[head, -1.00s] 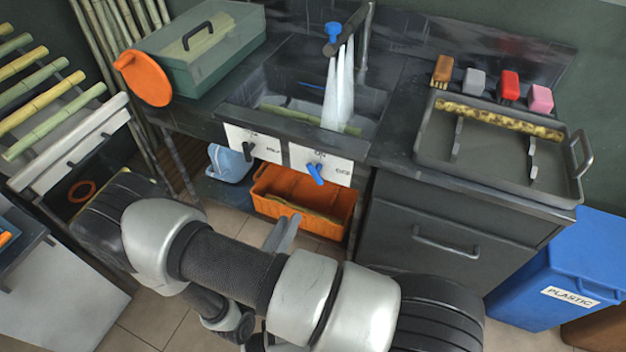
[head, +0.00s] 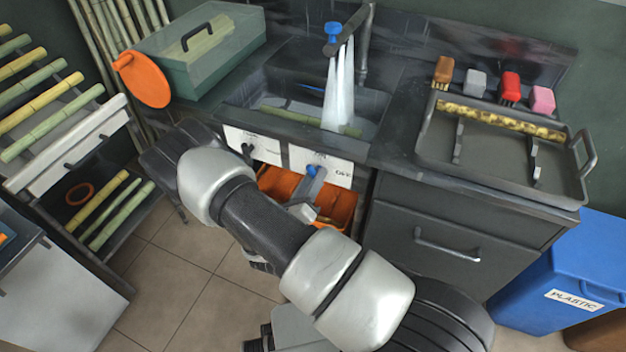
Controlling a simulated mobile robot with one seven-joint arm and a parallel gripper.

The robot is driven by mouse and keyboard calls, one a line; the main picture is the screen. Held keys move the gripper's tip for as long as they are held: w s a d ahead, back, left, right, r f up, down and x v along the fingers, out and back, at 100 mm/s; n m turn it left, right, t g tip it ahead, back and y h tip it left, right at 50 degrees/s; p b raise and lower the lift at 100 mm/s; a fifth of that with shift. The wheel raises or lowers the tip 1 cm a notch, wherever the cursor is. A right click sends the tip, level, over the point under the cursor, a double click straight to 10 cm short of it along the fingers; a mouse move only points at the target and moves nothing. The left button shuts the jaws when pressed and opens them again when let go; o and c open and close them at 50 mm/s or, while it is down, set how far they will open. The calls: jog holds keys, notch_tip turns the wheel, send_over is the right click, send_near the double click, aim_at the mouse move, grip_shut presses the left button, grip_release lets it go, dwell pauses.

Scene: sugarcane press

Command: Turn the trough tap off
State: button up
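The trough tap's blue lever (head: 312,171) is on a white panel (head: 334,165) on the front of the sink, with ON marked at the top and OFF at the right. White water streams (head: 338,95) run from the spout (head: 352,35) into the trough (head: 278,110). My gripper (head: 317,181) is right at the blue lever, its grey fingers overlapping the lever's lower end. I cannot tell whether they touch it or how far apart they are.
A black lever (head: 247,151) is on the panel to the left. An orange crate (head: 277,184) stands below, partly hidden by my arm. A tray (head: 493,165) with a cane piece lies on the counter to the right.

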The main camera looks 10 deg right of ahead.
grip_shut()
jog(key=shift+n, duration=0.3)
jog(key=n+p, duration=0.2)
jog(key=n, duration=0.9)
dwell(0.5)
dwell(0.5)
grip_release()
